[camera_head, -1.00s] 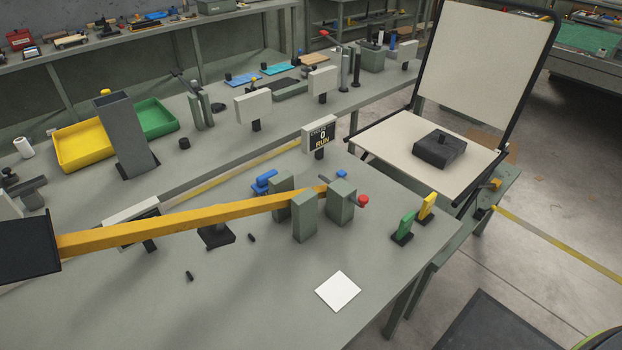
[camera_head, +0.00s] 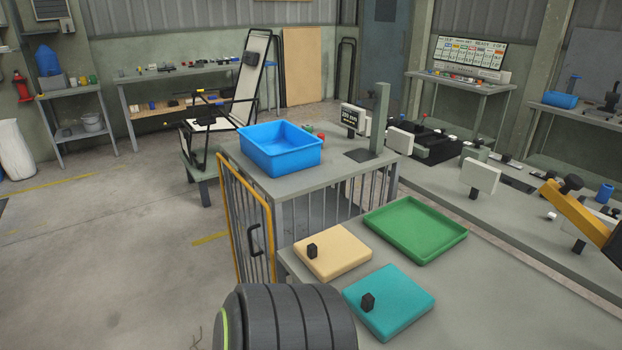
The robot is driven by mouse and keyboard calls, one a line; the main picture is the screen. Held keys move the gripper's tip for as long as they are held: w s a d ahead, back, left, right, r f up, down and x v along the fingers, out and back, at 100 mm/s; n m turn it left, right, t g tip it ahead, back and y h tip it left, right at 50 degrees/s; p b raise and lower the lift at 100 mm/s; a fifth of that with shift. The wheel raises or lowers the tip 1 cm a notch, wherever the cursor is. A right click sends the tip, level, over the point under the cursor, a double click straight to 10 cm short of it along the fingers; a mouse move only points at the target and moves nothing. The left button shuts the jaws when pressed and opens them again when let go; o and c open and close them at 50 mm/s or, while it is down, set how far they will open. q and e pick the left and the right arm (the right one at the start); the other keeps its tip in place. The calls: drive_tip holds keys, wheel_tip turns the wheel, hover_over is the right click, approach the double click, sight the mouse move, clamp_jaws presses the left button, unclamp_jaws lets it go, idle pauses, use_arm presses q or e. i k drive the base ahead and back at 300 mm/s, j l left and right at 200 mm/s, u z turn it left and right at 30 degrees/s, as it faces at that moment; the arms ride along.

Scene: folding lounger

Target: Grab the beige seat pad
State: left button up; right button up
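The beige seat pad (camera_head: 338,262) lies flat on the near grey table in the head view, with a small black block or knob on its top near the left edge. It sits left of a green tray (camera_head: 415,229) and behind a teal pad (camera_head: 392,308), which has a similar black piece on top. Neither gripper can be seen. A dark ribbed rounded part of my arm shows at the bottom, in front of the beige pad and to its left.
A blue bin (camera_head: 280,149) stands on the table behind, above a barred cage with a yellow-framed gate (camera_head: 250,225). A reclined lounger (camera_head: 245,90) stands farther back. A yellow lever (camera_head: 575,212) is at the right. Open floor lies left.

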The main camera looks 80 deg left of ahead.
sight(329, 254)
drive_tip(key=u, duration=0.5)
drive_tip(key=j+u, duration=0.1)
drive_tip(key=u, duration=0.4)
drive_tip(key=k+j+u, duration=0.1)
drive_tip(key=u, duration=0.9)
drive_tip(key=j+u, duration=0.1)
drive_tip(key=u, duration=0.4)
drive_tip(key=j+u, duration=0.1)
drive_tip(key=u, duration=0.4)
